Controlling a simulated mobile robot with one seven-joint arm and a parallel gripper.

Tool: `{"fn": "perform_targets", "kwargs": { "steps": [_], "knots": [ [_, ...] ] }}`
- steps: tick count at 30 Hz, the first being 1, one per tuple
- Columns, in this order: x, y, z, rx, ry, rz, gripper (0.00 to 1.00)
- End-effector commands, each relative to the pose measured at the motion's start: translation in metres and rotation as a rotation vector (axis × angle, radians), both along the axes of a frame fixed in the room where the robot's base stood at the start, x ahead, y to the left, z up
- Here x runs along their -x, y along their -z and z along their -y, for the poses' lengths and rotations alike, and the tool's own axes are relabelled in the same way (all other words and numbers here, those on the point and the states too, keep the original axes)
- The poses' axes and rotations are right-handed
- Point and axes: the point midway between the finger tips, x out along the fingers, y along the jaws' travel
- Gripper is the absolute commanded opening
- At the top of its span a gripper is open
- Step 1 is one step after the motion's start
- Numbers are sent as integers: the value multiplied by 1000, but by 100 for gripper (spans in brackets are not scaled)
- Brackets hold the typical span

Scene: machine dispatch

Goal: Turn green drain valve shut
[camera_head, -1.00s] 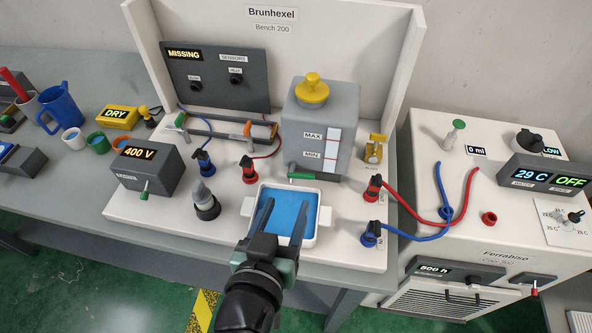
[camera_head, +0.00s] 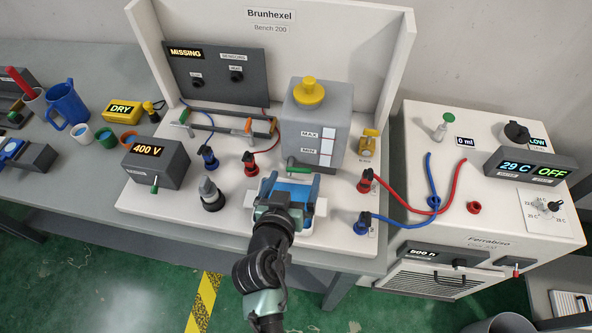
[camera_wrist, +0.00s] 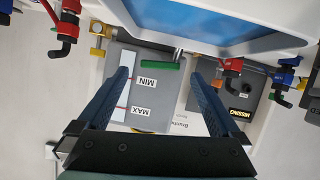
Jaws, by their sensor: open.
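The green drain valve (camera_head: 299,168) has a bar handle on a short outlet at the foot of the grey MAX/MIN tank (camera_head: 315,115). The handle lies crosswise; in the wrist view it (camera_wrist: 161,66) appears just beyond and between my fingertips, with gaps on both sides. My gripper (camera_head: 292,181) is open and empty, in front of the valve and over the white tray (camera_head: 318,231) of blue liquid. My gripper hides much of the tray in the head view. The tray's rim (camera_wrist: 190,45) also shows in the wrist view.
A red plug (camera_head: 251,163) and a blue plug (camera_head: 209,157) stand left of the valve. Red (camera_head: 366,181) and blue (camera_head: 362,223) hose connectors stand to its right. A grey-black cone (camera_head: 211,195) and the 400 V box (camera_head: 157,163) are further left.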

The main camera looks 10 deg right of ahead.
Motion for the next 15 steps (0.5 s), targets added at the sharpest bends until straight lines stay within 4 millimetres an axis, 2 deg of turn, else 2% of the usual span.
{"fn": "perform_targets", "kwargs": {
  "steps": [6, 15],
  "knots": [
    [-18, 7, 7, 1, 1, 0, 100],
    [-22, 9, 9, 0, 0, 1, 100]
  ]
}}
